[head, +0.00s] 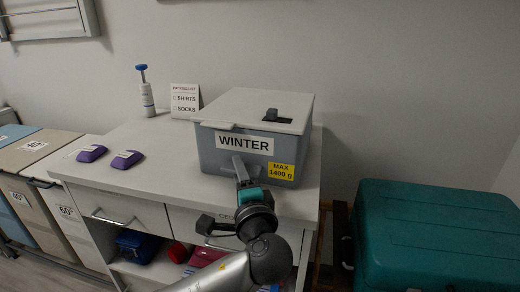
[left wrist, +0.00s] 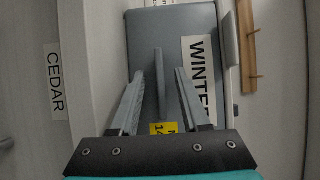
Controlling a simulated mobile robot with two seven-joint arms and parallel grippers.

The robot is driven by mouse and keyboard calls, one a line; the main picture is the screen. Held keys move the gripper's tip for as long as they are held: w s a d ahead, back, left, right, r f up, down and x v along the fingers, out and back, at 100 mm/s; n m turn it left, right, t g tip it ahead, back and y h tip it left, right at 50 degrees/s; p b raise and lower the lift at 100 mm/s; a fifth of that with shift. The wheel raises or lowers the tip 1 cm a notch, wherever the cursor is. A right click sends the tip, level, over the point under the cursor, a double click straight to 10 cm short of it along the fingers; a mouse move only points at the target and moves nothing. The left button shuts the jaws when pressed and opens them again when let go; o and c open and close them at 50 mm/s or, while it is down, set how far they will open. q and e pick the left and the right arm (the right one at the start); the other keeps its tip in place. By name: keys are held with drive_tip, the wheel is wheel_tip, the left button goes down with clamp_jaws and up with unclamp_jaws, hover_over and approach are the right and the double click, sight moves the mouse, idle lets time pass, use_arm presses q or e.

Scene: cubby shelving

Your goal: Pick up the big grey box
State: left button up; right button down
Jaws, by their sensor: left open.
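The big grey box (head: 215,152) has a pale lid with a dark handle, a WINTER label and a yellow MAX 1400 g label. It stands on the white cabinet top, and in the left wrist view it shows close up (left wrist: 148,30). My left gripper (head: 240,168) is at the front face of the box. In the left wrist view its two fingers (left wrist: 160,74) are apart, with a narrow grey bar between them that looks like a handle on the box front. I cannot tell whether the fingers touch it. My right gripper is not in view.
Two purple objects (head: 91,153), a white pump bottle (head: 146,95) and a checklist card (head: 184,100) are on the cabinet top (head: 165,185). A teal case (head: 435,235) stands at right. Laundry bins (head: 35,185) stand at left.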

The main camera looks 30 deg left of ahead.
use_arm(q)
drive_tip(key=shift+w+a, duration=0.1)
drive_tip(key=shift+w, duration=0.05)
drive_tip(key=shift+c, duration=0.3)
clamp_jaws()
idle(1.0)
drive_tip(key=shift+r, duration=0.15)
